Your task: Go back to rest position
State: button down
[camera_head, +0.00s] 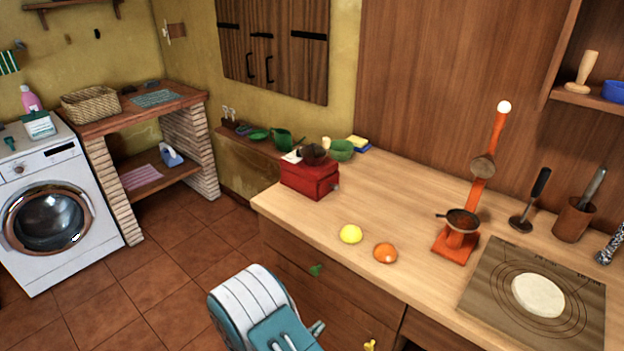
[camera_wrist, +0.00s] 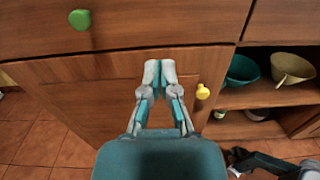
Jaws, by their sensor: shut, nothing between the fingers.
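My gripper (camera_wrist: 159,74) shows in the wrist view with its two grey fingertips together and nothing between them. It is in front of the wooden cabinet door (camera_wrist: 110,92) below the counter, and I cannot tell the exact distance to it. A yellow knob (camera_wrist: 202,92) is to the right of the fingertips, and a green knob (camera_wrist: 80,19) is at the upper left. In the head view, teal and white parts of my own body show at the bottom, and I cannot make out the fingertips there.
Open shelves with bowls (camera_wrist: 243,70) are right of the door. The tiled floor (camera_head: 150,260) is clear at left.

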jog(key=s+d+r+m+g, duration=0.3)
jog(key=d+r+m+g, duration=0.4)
jog(key=r, duration=0.3)
jog(key=s+d+r+m+g, duration=0.3)
jog(key=d+r+m+g, duration=0.25)
jog(key=r+m, duration=0.35)
jog(key=s+r+m+t+y, duration=0.4)
jog(key=s+r+m+y, duration=0.7)
jog(key=r, duration=0.4)
jog(key=shift+s+d+r+m+t+y, duration=0.3)
jog(key=shift+s+d+t+y, duration=0.15)
jog(key=shift+s, duration=0.85)
